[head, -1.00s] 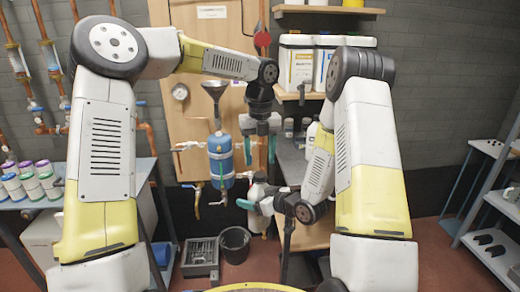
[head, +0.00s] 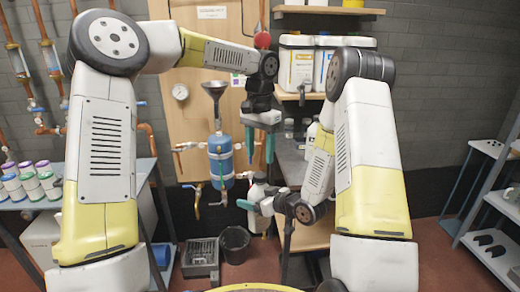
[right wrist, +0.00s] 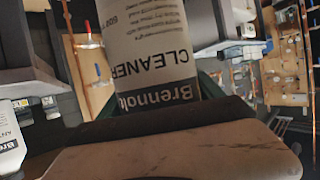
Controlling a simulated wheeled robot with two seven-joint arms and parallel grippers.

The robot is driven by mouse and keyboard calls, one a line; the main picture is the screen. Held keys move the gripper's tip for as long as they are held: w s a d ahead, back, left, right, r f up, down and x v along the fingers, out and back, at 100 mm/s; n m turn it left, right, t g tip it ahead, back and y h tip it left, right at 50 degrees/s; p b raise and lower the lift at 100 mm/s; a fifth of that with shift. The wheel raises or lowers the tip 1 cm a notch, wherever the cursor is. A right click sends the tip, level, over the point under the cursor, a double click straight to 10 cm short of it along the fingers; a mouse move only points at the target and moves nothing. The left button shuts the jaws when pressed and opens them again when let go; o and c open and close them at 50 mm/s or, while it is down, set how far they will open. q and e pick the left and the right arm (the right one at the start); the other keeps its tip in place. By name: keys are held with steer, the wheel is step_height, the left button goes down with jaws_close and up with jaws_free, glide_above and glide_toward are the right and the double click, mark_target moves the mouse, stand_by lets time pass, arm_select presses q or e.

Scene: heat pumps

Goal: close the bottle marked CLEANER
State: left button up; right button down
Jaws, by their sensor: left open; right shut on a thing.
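The white bottle marked CLEANER (right wrist: 150,45) fills the upper middle of the right wrist view, its lettering upside down. In the head view the white bottle (head: 258,192) stands out below the blue tank's right side. My right gripper (head: 254,205) is shut on it. My left gripper (head: 260,150) is open and empty, its teal fingers pointing down just above the bottle's top. The bottle's mouth is too small to make out, and I cannot tell whether a cap is on it.
A blue tank (head: 221,160) with a funnel and valves hangs on a wooden panel left of the grippers. A dark bench (head: 293,165) with small bottles lies behind my right arm. White canisters (head: 296,64) stand on a shelf above. A black bucket (head: 235,243) is on the floor.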

mark_target(260, 175)
arm_select(q)
steer(key=n, duration=0.4)
steer(key=shift+r, duration=0.2)
steer(key=n, duration=0.4)
steer(key=shift+r+n, duration=0.15)
steer(key=shift+n, duration=0.25)
steer(key=shift+f, duration=4)
steer(key=shift+c, duration=0.2)
